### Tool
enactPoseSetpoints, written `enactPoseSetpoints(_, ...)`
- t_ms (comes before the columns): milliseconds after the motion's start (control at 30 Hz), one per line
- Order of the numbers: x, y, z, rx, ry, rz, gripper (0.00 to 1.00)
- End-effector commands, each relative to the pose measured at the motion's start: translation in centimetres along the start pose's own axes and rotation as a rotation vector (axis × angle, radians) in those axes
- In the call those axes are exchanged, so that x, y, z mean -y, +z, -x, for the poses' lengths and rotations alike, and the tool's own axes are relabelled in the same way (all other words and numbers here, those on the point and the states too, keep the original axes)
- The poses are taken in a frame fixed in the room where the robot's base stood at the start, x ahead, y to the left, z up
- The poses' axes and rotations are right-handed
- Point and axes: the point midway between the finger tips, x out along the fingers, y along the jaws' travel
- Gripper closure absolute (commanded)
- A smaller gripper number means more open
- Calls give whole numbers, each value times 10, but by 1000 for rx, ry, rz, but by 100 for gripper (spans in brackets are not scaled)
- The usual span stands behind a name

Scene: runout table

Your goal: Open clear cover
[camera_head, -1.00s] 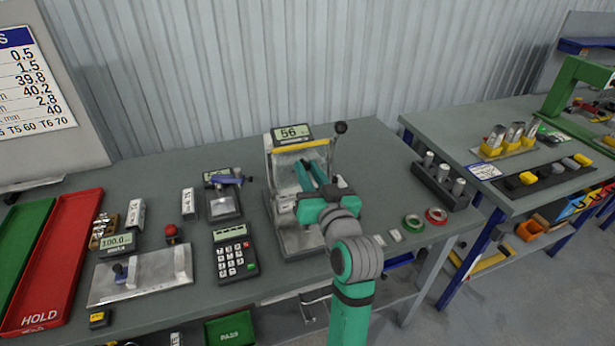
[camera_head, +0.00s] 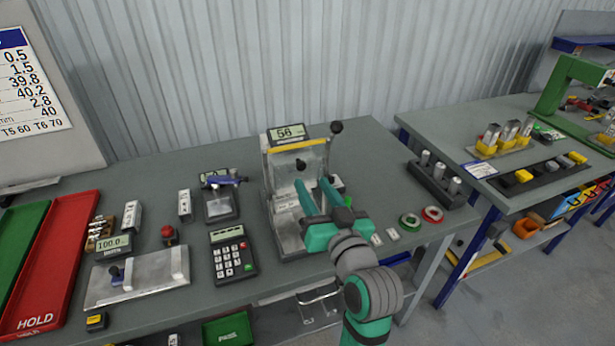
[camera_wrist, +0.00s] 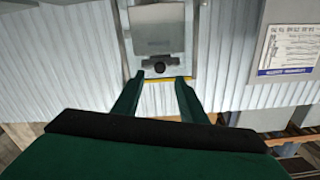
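The test machine (camera_head: 284,170) stands on the bench with a display reading 56 on top. Its clear cover (camera_head: 281,160) appears as a pale panel with a yellow edge strip (camera_head: 300,145) across the top, under the display; it looks raised, though its exact tilt is hard to tell. A dark knob (camera_head: 300,164) shows at the panel, and also in the wrist view (camera_wrist: 159,67). My gripper (camera_head: 313,186) is open and empty in front of the panel, its fingers apart. In the wrist view my gripper (camera_wrist: 160,78) has its fingertips near the yellow strip (camera_wrist: 160,82).
A black-balled lever (camera_head: 336,128) stands at the machine's right. A keypad device (camera_head: 233,255) lies to the left. Green and red tape rolls (camera_head: 411,222) and a block with metal cylinders (camera_head: 440,180) are to the right. Red HOLD tray (camera_head: 65,260) is far left.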

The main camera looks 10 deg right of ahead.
Motion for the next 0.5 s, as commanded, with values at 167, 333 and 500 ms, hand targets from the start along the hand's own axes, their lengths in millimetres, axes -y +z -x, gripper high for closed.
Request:
enactPoseSetpoints(167, 0, 0, 27, 0, 0, -1, 61)
enactPoseSetpoints(333, 1, 0, 39, -1, -1, 0, 61)
enactPoseSetpoints(500, 1, 0, 41, 0, -2, 0, 61)
